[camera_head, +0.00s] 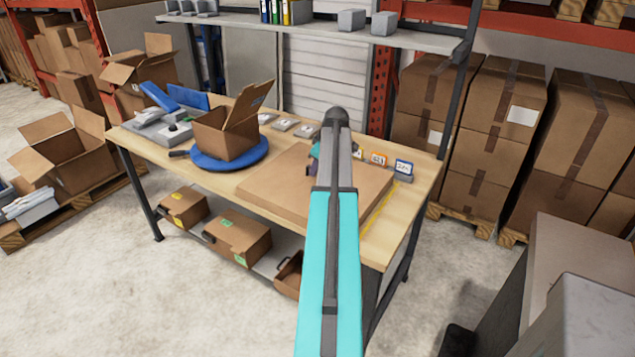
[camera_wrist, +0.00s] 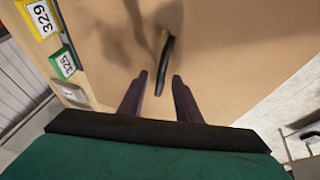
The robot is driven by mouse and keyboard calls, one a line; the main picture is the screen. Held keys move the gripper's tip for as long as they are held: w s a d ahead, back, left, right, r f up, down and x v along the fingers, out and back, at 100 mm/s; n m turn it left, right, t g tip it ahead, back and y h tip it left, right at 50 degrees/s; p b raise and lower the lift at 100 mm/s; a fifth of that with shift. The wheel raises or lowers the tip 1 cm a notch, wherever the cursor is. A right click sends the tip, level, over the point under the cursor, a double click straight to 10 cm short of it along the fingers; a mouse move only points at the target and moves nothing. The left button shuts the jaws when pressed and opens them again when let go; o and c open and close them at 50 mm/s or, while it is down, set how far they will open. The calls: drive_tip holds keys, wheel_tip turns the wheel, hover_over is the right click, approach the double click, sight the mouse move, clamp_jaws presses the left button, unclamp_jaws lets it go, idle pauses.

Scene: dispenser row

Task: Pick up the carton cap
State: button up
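The carton cap (camera_head: 265,192) appears to be the wide, flat brown cardboard piece lying on the right half of the wooden table. Its plain brown face (camera_wrist: 235,50) fills much of the wrist view. A thin black strip (camera_wrist: 167,62), perhaps a handle, stands out against it between and beyond my fingertips. My gripper (camera_wrist: 160,77) is open, its two dark fingers apart with a gap between them. In the head view my gripper (camera_head: 311,168) is over the cap, partly hidden by my arm. I cannot tell whether the fingers touch anything.
An open box (camera_head: 222,138) sits on a blue round turntable (camera_head: 250,155) to the left. Numbered tags (camera_head: 403,166) stand along the table's back right; a yellow tag (camera_wrist: 40,19) shows in the wrist view. A shelf (camera_head: 330,32) spans behind. Boxes lie beneath the table.

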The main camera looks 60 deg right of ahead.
drive_tip(key=shift+c, duration=0.3)
clamp_jaws()
idle(1.1)
